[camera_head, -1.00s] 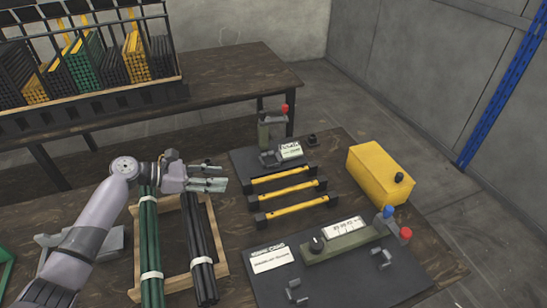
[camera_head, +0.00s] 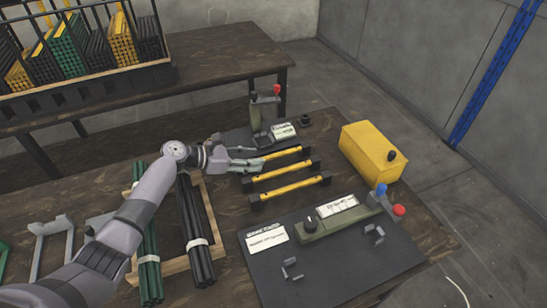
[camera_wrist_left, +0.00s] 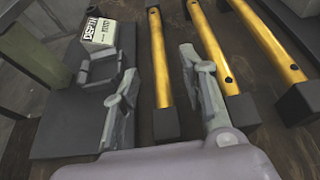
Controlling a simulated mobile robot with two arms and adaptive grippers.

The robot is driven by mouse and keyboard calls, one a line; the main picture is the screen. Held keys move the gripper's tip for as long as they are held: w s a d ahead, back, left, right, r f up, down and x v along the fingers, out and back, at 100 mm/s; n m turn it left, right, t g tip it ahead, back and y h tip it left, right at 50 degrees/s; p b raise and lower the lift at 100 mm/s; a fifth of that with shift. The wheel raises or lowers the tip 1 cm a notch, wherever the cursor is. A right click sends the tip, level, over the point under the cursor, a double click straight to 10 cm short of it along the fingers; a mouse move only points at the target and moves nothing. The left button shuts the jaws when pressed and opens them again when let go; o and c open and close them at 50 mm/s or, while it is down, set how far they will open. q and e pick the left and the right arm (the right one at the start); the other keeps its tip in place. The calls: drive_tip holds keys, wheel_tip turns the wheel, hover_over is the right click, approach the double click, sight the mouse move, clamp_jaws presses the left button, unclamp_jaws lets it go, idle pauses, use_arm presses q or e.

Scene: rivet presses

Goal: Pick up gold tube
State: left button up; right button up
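Three gold tubes with black end blocks lie side by side on the table: the far tube (camera_head: 283,153), the middle tube (camera_head: 284,171) and the near tube (camera_head: 291,188). My left gripper (camera_head: 256,162) is open and empty at the left ends of the far and middle tubes. In the left wrist view its fingers (camera_wrist_left: 158,66) are apart, with one gold tube (camera_wrist_left: 160,62) showing between them and another gold tube (camera_wrist_left: 208,48) right of the right finger. I cannot tell whether the fingers touch a tube. My right gripper is not in view.
A press with a red knob (camera_head: 264,112) stands behind the tubes, and another press on a dark plate (camera_head: 330,262) lies in front. A yellow box (camera_head: 366,150) is at right. A wooden frame with black tubes (camera_head: 193,215) and green tubes (camera_head: 148,262) is left.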

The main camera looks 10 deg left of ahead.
sight(274, 158)
use_arm(q)
drive_tip(key=x, duration=0.4)
drive_tip(key=shift+w, duration=0.1)
drive_tip(key=shift+c, duration=0.4)
clamp_jaws()
